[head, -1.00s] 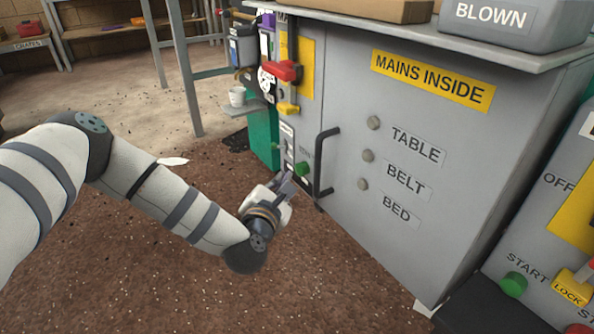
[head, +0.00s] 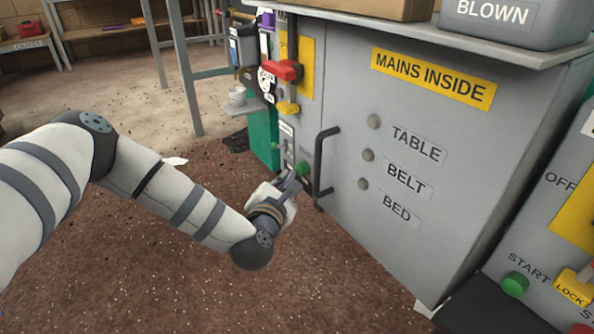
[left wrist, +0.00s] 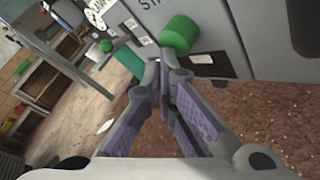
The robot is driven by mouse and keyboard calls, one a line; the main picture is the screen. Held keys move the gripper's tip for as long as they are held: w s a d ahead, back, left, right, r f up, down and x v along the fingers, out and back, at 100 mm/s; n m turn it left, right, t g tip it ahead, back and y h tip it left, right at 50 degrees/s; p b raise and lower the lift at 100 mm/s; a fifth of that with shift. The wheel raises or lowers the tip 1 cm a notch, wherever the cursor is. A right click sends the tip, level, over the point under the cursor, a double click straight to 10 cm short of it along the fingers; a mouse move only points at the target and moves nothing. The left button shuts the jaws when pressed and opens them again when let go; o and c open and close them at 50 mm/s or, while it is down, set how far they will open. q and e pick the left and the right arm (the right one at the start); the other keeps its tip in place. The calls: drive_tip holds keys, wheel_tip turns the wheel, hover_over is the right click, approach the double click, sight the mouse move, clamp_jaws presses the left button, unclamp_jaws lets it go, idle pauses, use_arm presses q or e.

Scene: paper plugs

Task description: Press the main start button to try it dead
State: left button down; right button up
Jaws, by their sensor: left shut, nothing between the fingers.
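The green start button (head: 302,168) sticks out from the narrow side face of the grey mains cabinet (head: 345,75), left of the black door handle. It also shows in the left wrist view (left wrist: 180,34), just beyond the fingertips, with a partly hidden label beside it. My left gripper (head: 288,180) is shut and empty, its fingers pointing at the button from the lower left. In the left wrist view its fingertips (left wrist: 163,66) are close under the button; I cannot tell whether they touch it. My right gripper is not in view.
A red switch handle (head: 283,70) with a yellow piece below it sits higher on the same face. The black door handle (head: 321,162) stands out right of the button. Another panel with a green START button (head: 515,284) is at lower right. The brown floor in front is clear.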

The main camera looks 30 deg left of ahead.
use_arm(q)
drive_tip(key=shift+w+d, duration=0.15)
drive_tip(key=shift+w, duration=0.2)
drive_tip(key=shift+s, duration=0.1)
idle(0.5)
drive_tip(key=shift+s+a+p, duration=0.35)
drive_tip(key=shift+s, duration=0.45)
drive_tip(key=s, duration=0.1)
drive_tip(key=s+a+p, duration=0.1)
drive_tip(key=s, duration=0.1)
drive_tip(key=s+a+p, duration=0.1)
drive_tip(key=shift+s, duration=0.3)
idle(0.3)
